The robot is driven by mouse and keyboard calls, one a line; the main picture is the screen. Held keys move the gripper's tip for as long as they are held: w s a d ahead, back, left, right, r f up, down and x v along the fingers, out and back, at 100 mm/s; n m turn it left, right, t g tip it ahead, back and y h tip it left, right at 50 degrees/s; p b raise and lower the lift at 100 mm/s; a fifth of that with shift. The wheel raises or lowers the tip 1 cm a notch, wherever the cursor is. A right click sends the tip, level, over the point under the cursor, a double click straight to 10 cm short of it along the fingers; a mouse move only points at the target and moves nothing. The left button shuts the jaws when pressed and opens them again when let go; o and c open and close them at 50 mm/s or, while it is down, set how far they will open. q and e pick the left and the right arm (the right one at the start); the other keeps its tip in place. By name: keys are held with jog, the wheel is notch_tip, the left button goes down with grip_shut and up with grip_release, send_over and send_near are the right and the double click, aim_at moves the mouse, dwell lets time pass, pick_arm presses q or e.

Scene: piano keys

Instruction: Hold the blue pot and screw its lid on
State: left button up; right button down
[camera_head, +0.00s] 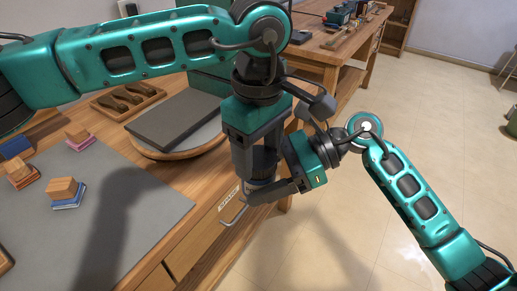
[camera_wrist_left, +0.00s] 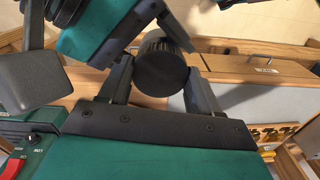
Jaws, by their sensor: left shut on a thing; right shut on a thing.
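The black, round, ribbed lid (camera_wrist_left: 160,67) sits between the two fingers of my left gripper (camera_wrist_left: 161,88) in the left wrist view. In the head view my left gripper (camera_head: 257,160) points down and is shut on the lid. Just below it, a small patch of the blue pot (camera_head: 256,184) shows between the fingers. My right gripper (camera_head: 268,178) reaches in from the right, lower down, and is shut on the pot. The fingers hide most of the pot. The seam between lid and pot is hidden, so I cannot tell how they meet.
The workbench with a grey mat (camera_head: 140,215) is at left, with small wooden blocks (camera_head: 62,188) on coloured bases. A dark slab (camera_head: 175,118) lies on a round wooden board behind. A drawer handle (camera_head: 233,213) is close below the grippers. Open floor is at right.

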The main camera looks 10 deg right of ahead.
pick_arm(q)
jog(key=o, duration=1.2)
jog(key=shift+r, duration=2.3)
jog(key=shift+c, duration=0.5)
